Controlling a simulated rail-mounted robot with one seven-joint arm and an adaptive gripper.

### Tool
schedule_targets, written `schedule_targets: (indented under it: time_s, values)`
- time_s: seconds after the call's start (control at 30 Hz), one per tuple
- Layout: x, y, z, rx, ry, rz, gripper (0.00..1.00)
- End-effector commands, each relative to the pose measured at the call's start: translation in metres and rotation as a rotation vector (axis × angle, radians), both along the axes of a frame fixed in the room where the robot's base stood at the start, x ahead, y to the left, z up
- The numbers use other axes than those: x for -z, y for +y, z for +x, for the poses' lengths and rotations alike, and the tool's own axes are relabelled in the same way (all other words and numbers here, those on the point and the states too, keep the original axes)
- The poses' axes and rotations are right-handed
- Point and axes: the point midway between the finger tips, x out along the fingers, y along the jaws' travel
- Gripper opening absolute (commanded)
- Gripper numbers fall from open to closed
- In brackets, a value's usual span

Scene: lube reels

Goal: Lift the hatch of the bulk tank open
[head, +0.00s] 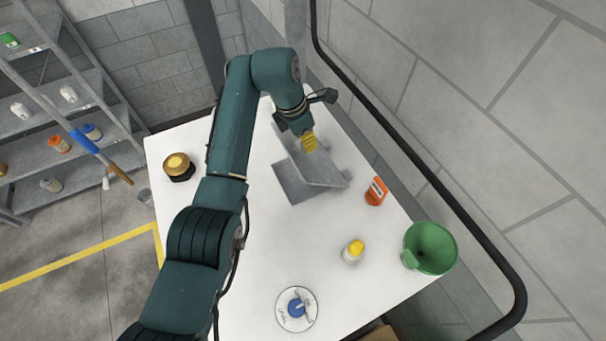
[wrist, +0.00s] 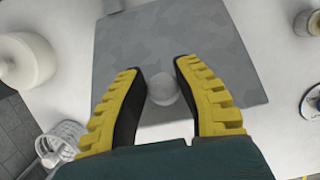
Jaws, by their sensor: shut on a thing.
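The bulk tank (head: 292,186) appears in the head view as a grey box-like shape on the white table. A grey panel, apparently its hatch (head: 322,172), stands at a slant to the rest; its exact angle is hard to tell. In the wrist view the hatch (wrist: 185,45) is a flat grey square with a pale round knob (wrist: 163,88). My gripper (head: 309,143) has yellow ridged fingers and is over the hatch. It also shows in the wrist view (wrist: 160,82), shut on the knob, which lies between the fingertips. The tank's inside is hidden.
On the white table (head: 255,245) are an orange container (head: 376,191), a yellow-capped bottle (head: 353,250), a green funnel (head: 430,248), a round dial-like piece with a blue centre (head: 297,308) and a dark yellow-topped pot (head: 178,166). Shelves stand left; a black rail runs right.

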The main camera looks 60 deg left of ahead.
Motion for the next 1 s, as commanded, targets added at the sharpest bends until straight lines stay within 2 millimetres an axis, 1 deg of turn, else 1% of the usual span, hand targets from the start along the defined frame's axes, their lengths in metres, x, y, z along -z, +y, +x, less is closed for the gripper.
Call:
schedule_targets:
  time_s: [0.03, 0.23, 0.43, 0.47, 0.5, 0.53, 0.77, 1.0]
  values:
    - [-0.005, 0.0, 0.004, 0.002, -0.005, 0.003, 0.12]
    - [-0.008, 0.0, 0.009, 0.001, -0.005, 0.004, 0.12]
    - [-0.015, -0.001, 0.022, 0.001, -0.005, 0.003, 0.12]
    - [-0.016, -0.001, 0.024, 0.001, -0.005, 0.004, 0.11]
    - [-0.017, -0.001, 0.027, 0.001, -0.005, 0.004, 0.07]
    - [-0.018, -0.001, 0.029, 0.001, -0.004, 0.003, 0.0]
    - [-0.019, -0.002, 0.035, 0.0, -0.003, 0.002, 0.0]
    - [-0.024, -0.003, 0.052, 0.001, -0.002, 0.001, 0.0]
